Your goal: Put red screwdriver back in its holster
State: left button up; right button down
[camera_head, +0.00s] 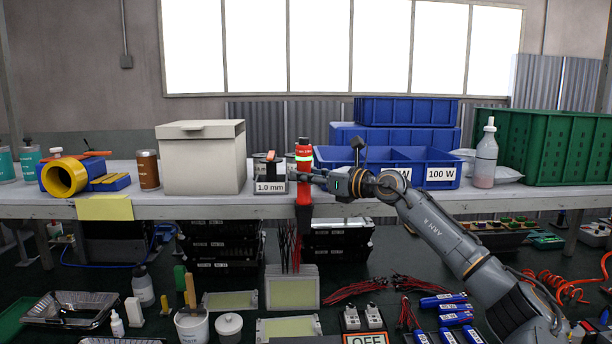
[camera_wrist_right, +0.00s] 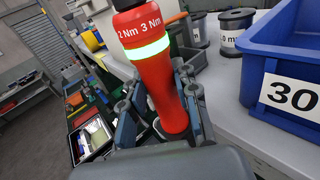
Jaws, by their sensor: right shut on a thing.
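The red screwdriver (camera_head: 304,154) stands upright at the bench's front edge in the head view, with a glowing light band. In the right wrist view the red screwdriver (camera_wrist_right: 157,75) shows the marks "2 Nm 3 Nm" and sits between the fingers. My right gripper (camera_head: 306,177) comes in from the right and is shut on its body; its fingers also show in the right wrist view (camera_wrist_right: 163,112). A dark, narrow shape below it at the bench edge may be the holster; I cannot tell whether the screwdriver's lower end is inside it. My left gripper is not in view.
Blue bins (camera_head: 331,156) marked "100 W" stand behind my right arm. A wire spool (camera_head: 270,168) and a "1.0 mm" label are just left of the screwdriver. A lidded beige box (camera_head: 203,160) stands further left. The lower bench holds trays, wires and blue packs.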

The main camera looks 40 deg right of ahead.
jog(key=c, duration=0.9)
grip_release()
jog(key=shift+r, duration=0.15)
jog(key=shift+c, duration=0.2)
jog(key=shift+s+d+f, duration=0.15)
jog(key=shift+s, duration=0.25)
jog(key=shift+s+d+f, duration=0.1)
jog(key=shift+s, duration=0.25)
jog(key=s+d, duration=0.1)
jog(key=s, duration=0.9)
jog(key=shift+s+d+r, duration=0.25)
jog(key=shift+d+r, duration=0.1)
